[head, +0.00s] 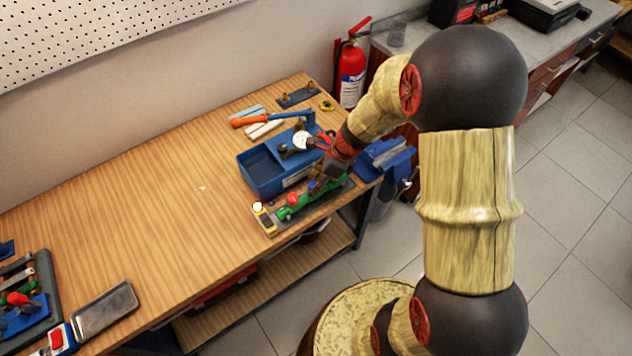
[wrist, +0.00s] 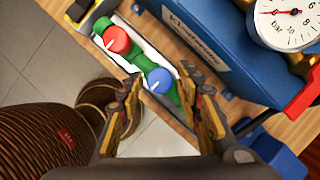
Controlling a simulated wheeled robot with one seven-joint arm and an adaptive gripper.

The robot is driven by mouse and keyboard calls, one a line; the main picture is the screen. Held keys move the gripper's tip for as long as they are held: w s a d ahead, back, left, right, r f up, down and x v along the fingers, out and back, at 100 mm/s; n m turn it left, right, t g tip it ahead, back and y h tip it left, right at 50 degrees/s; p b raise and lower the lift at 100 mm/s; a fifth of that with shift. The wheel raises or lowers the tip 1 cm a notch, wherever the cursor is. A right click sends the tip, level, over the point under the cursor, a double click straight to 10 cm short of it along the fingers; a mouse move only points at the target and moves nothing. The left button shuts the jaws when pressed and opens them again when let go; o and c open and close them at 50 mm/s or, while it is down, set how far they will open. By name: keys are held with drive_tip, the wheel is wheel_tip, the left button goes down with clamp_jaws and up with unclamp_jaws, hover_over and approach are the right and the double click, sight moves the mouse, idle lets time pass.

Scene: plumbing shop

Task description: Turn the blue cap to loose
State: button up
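The blue cap (wrist: 160,80) sits on a green valve body (wrist: 142,62) and has a white pointer mark. A red cap (wrist: 117,39) with its own white mark sits on the same green body. My gripper (wrist: 161,75) is open, with one finger on each side of the blue cap in the wrist view. I see gaps between the fingertips and the cap; their height relative to it is unclear. In the head view my gripper (head: 321,184) is over the green assembly near the table's front edge and mostly covers the blue cap. The red cap (head: 292,198) shows left of it.
A blue box (head: 270,178) with a pressure gauge (head: 300,141) stands close behind the valve assembly. A red lever (wrist: 301,96) juts out near the right finger in the wrist view. A yellow device (head: 262,216) lies at the left end. The table's middle is clear.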

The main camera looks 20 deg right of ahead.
clamp_jaws()
drive_tip(key=shift+n, duration=0.3)
drive_tip(key=n+g+p, duration=0.2)
drive_tip(key=n, duration=0.2)
drive_tip(key=shift+w, duration=0.2)
drive_tip(key=n+g+p, duration=0.1)
drive_tip(key=n, duration=0.2)
drive_tip(key=n+g+p, duration=0.1)
drive_tip(key=n, duration=0.2)
drive_tip(key=shift+w, duration=0.1)
drive_tip(key=n+g, duration=0.1)
drive_tip(key=n, duration=0.2)
drive_tip(key=n+g+h+p, duration=0.1)
drive_tip(key=n, duration=0.2)
drive_tip(key=shift+w+a+p, duration=0.15)
drive_tip(key=shift+p, duration=0.15)
drive_tip(key=n+h, duration=0.1)
drive_tip(key=n, duration=0.2)
drive_tip(key=n+h, duration=0.1)
drive_tip(key=n, duration=0.2)
drive_tip(key=shift+w+a+g+h+p, duration=0.1)
drive_tip(key=shift+g+h+p, duration=0.2)
drive_tip(key=shift+g+p, duration=0.1)
drive_tip(key=shift+n, duration=0.4)
